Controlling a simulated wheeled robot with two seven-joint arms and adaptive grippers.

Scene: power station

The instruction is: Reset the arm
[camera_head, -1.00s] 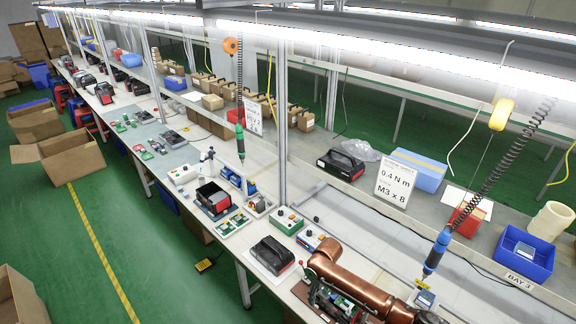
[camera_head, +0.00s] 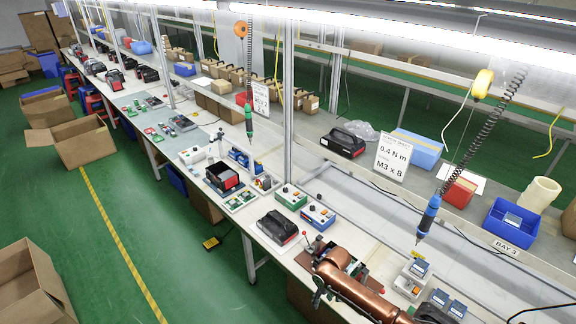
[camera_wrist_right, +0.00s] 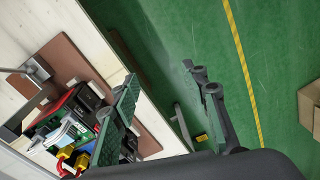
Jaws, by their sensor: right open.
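My right arm (camera_head: 362,296), copper-coloured, comes in at the bottom of the head view and reaches over the near edge of the bench. My right gripper (camera_head: 319,294) is partly hidden there and small. In the right wrist view its two dark green fingers (camera_wrist_right: 162,82) are apart, with only floor and the bench edge showing between them. It holds nothing. Beside the left finger, a device with a circuit board (camera_wrist_right: 70,130) and red and yellow parts lies on a brown mat (camera_wrist_right: 85,62). My left gripper is not in view.
The long bench carries a black-and-red device (camera_head: 277,227), green and blue control boxes (camera_head: 318,216) and a tray with small parts (camera_head: 411,281). A blue screwdriver (camera_head: 429,214) hangs on a coiled cord at the right. Green floor with open cartons (camera_head: 35,285) lies left.

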